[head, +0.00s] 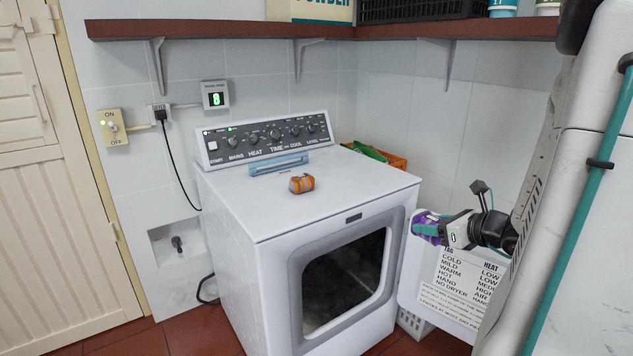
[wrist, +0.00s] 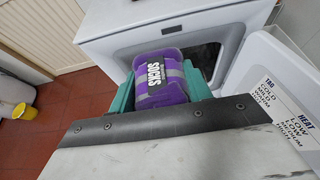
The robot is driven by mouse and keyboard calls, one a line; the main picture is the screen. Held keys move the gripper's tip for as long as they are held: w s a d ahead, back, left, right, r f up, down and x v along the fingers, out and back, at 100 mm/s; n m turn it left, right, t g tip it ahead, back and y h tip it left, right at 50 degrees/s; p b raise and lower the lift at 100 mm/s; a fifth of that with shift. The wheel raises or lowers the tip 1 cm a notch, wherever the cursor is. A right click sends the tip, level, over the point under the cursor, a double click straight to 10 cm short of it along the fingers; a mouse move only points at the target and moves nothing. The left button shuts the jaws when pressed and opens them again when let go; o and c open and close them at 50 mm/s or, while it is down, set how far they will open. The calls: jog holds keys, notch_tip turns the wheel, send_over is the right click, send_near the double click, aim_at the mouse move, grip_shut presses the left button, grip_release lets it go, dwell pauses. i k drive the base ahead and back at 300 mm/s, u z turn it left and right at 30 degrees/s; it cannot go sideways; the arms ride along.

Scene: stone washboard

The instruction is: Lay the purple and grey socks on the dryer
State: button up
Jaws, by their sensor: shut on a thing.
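The purple and grey socks (wrist: 161,78) are a rolled bundle with a "SOCKS" label, held between the teal fingers of my gripper (wrist: 160,85) in the wrist view. In the head view my gripper (head: 428,229) is at the right, beside the dryer's front right edge and below its top; the socks (head: 421,222) show purple there. The white dryer (head: 240,207) stands in the middle with its door open. An orange and grey bundle (head: 301,183) lies on the dryer top.
The open dryer door (head: 410,285) carries a printed chart and stands under my gripper. A blue strip (head: 279,164) lies by the control panel (head: 265,138). An orange crate (head: 390,159) sits behind the dryer. A shelf (head: 220,28) runs above. Much of the dryer top is clear.

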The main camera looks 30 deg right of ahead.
aim_at(344, 178)
jog(key=i, duration=1.2)
